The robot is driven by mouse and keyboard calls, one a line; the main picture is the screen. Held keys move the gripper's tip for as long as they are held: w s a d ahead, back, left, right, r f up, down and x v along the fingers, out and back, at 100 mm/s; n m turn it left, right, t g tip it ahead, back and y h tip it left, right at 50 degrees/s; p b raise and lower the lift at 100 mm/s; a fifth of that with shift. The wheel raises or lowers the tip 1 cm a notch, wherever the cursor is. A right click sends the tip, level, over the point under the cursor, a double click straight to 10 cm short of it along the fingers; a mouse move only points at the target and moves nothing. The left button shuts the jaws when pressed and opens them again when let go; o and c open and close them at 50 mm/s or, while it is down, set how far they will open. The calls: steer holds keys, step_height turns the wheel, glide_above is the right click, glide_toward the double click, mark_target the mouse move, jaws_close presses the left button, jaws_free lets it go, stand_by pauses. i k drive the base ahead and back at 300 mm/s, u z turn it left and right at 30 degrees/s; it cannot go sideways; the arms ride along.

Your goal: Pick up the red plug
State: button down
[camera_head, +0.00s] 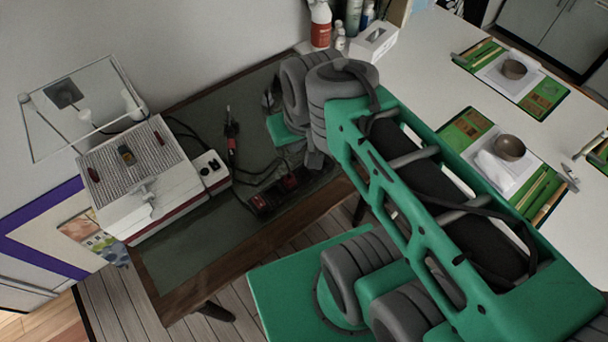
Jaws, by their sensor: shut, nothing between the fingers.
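Small red parts lie on the dark green table, one on a black strip (262,202) and one beside it (290,181). They are too small for me to tell which is the red plug. Two more small red pieces lie on the ribbed top of a white box, one at its left (93,175) and one at its upper right (160,137). My green and grey arm crosses the right half of the view and covers part of the table. I cannot make out my gripper's fingers, and nothing shows clearly in their grasp.
The white box (150,210) with a raised clear lid (80,105) stands at the table's left. A white unit with black knobs (211,172) and a red-and-black tool (231,135) are beside it. Dark cables cross the table. A white table (425,65) holds place settings and bowls.

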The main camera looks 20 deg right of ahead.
mark_target(289, 180)
steer(key=u, duration=3.25)
steer(key=k, duration=0.35)
steer(key=z, duration=0.65)
